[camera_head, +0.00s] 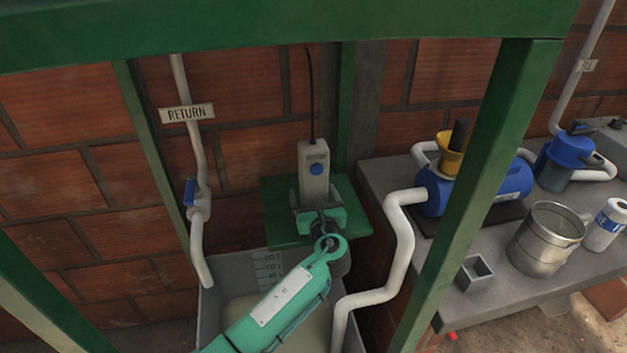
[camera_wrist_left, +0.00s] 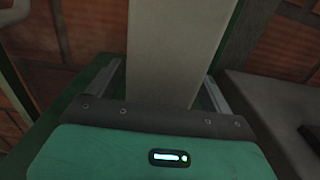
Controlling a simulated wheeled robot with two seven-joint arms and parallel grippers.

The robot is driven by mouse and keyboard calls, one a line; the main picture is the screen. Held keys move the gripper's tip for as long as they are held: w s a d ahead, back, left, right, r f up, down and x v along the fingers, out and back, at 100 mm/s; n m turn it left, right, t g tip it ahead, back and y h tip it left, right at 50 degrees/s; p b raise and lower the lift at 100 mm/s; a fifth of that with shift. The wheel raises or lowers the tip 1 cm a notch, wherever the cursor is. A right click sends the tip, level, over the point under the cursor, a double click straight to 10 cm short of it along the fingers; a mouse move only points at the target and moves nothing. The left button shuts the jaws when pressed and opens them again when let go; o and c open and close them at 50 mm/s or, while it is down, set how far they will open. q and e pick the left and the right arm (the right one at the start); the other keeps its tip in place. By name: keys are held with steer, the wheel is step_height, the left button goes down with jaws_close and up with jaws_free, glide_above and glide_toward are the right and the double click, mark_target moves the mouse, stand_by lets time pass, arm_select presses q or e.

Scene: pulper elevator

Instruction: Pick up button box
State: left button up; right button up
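The button box (camera_head: 314,168) is a light grey upright box with a blue button, hanging on a black cable in front of a green plate in the head view. In the left wrist view the box (camera_wrist_left: 170,50) rises as a pale grey column in the middle. My left gripper (camera_head: 315,200) is at the lower part of the box, its fingers on either side. In the left wrist view the fingers (camera_wrist_left: 163,84) stand apart, with a narrow gap visible beside the box. The box's lower end is hidden behind the gripper. My right gripper is not in view.
A green frame (camera_head: 480,190) surrounds the area, with a green plate (camera_head: 278,225) behind the gripper. A white pipe (camera_head: 400,240) runs close on the right. A grey tank (camera_head: 215,310) is below. A bench (camera_head: 490,300) at right holds a blue pump (camera_head: 510,185) and a metal bucket (camera_head: 540,245).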

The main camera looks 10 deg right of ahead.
mark_target(313, 145)
arm_select(q)
steer(key=c, duration=1.1)
steer(key=shift+c, duration=0.4)
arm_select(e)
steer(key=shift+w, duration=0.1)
arm_select(q)
steer(key=shift+r, duration=0.15)
